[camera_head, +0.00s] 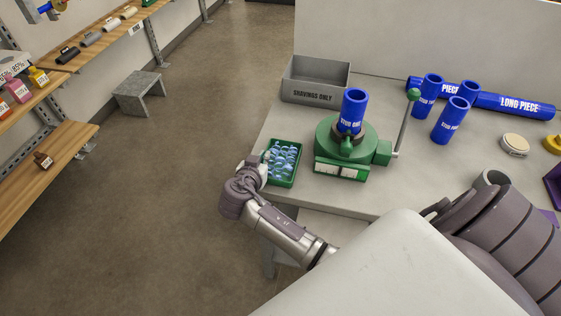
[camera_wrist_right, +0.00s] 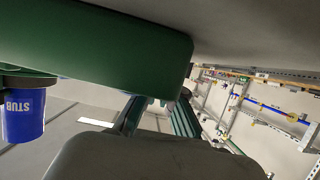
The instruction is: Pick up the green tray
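The green tray (camera_head: 282,184) sits at the near left corner of the grey worktop, filled with blue shavings (camera_head: 283,160). My right gripper (camera_head: 258,168) is at the tray's left side, by its rim. I cannot tell whether it touches the tray or how far its fingers are apart. In the right wrist view a large green wall (camera_wrist_right: 110,45), which looks like the tray's side, fills the upper left close to the camera. A dark gripper part (camera_wrist_right: 150,158) shows at the bottom. My left gripper is not in view.
Right of the tray stands a green fixture (camera_head: 340,170) with a blue stub (camera_head: 352,112) upright and a lever (camera_head: 405,125). A grey shavings bin (camera_head: 315,92) stands behind. Floor (camera_head: 190,190) left of the worktop is open.

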